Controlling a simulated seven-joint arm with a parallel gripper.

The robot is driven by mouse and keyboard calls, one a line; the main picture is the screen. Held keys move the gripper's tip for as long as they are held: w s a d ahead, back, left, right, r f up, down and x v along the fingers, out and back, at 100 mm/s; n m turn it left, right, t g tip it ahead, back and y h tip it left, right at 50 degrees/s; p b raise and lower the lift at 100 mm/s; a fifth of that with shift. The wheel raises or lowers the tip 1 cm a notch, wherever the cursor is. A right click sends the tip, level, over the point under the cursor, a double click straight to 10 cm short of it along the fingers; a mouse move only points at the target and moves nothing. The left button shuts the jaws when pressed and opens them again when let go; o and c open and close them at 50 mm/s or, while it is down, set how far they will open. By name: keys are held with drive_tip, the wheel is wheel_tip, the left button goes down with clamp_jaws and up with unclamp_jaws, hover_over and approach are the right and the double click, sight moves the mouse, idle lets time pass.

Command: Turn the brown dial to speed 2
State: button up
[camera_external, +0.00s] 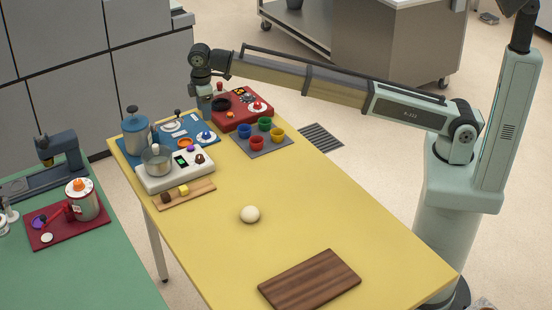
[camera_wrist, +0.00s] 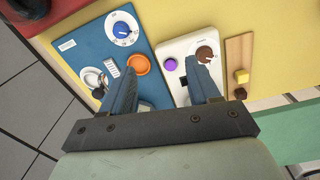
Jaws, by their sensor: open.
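The brown dial (camera_external: 200,158) sits on the top of a white mixer base (camera_external: 150,184) near the far left part of the yellow table. In the wrist view the brown dial (camera_wrist: 205,53) is on a white dial plate, just beyond the right fingertip, which covers part of its surroundings. The speed marks are too small to read. My gripper (camera_external: 205,108) hangs over the back of the table, behind the mixer. In the wrist view my gripper (camera_wrist: 160,68) has its two fingers spread with nothing held. It appears above the devices, apart from the dial.
A purple button (camera_wrist: 170,65) is beside the dial. A blue panel (camera_wrist: 92,47) with an orange disc, a red unit (camera_external: 240,118) and colored cups surround my gripper. The table's front is mostly clear.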

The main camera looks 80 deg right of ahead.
drive_tip(key=r+n, duration=0.2)
hover_over(199, 156)
wheel_tip(199, 156, down, 14)
drive_tip(key=shift+f, duration=0.1)
idle(0.4)
drive_tip(key=c, duration=1)
